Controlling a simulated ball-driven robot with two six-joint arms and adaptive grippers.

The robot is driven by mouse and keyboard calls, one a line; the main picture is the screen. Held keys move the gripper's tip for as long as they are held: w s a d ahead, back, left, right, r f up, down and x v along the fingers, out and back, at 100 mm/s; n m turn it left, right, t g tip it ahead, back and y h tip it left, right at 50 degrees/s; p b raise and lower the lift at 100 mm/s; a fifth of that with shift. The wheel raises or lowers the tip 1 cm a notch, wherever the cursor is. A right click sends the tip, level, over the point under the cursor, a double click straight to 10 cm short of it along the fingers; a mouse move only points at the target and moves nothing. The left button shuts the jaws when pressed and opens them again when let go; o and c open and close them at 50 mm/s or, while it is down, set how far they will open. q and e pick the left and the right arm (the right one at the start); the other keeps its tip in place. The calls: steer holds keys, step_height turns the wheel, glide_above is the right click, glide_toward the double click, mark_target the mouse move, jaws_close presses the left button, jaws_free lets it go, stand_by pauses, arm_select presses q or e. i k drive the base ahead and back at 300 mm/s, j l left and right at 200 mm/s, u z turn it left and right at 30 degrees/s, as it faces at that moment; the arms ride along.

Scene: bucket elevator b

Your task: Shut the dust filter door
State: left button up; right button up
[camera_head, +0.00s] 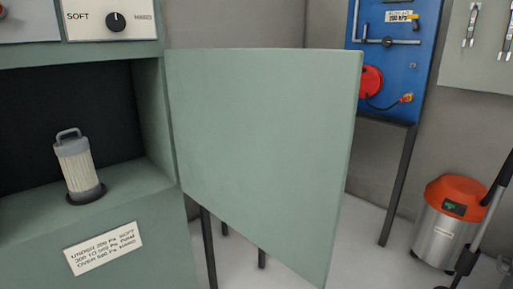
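The dust filter door (262,150) is a flat grey-green panel. It stands wide open, swung out from the right edge of the cabinet (140,215). The cabinet's dark opening shows at the left. A pleated filter cartridge (77,168) with a grey top handle stands upright, slightly tilted in the picture, on a dark round seat inside. Neither of my grippers shows in the head view.
A knob (116,22) marked SOFT and HARD sits above the opening. A label (104,247) is on the cabinet front below. Behind the door are a blue panel (415,75) on legs and an orange-topped vacuum (447,220). Pale floor lies between.

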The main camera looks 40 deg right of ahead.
mark_target(263, 137)
steer(key=l+u, duration=0.15)
steer(key=l, duration=0.3)
steer(key=k+l+u, duration=0.1)
steer(key=l, duration=0.35)
steer(key=k+l+u, duration=0.15)
steer(key=l, duration=0.3)
steer(key=l+u, duration=0.15)
steer(key=l, duration=1.1)
steer(key=k, duration=0.1)
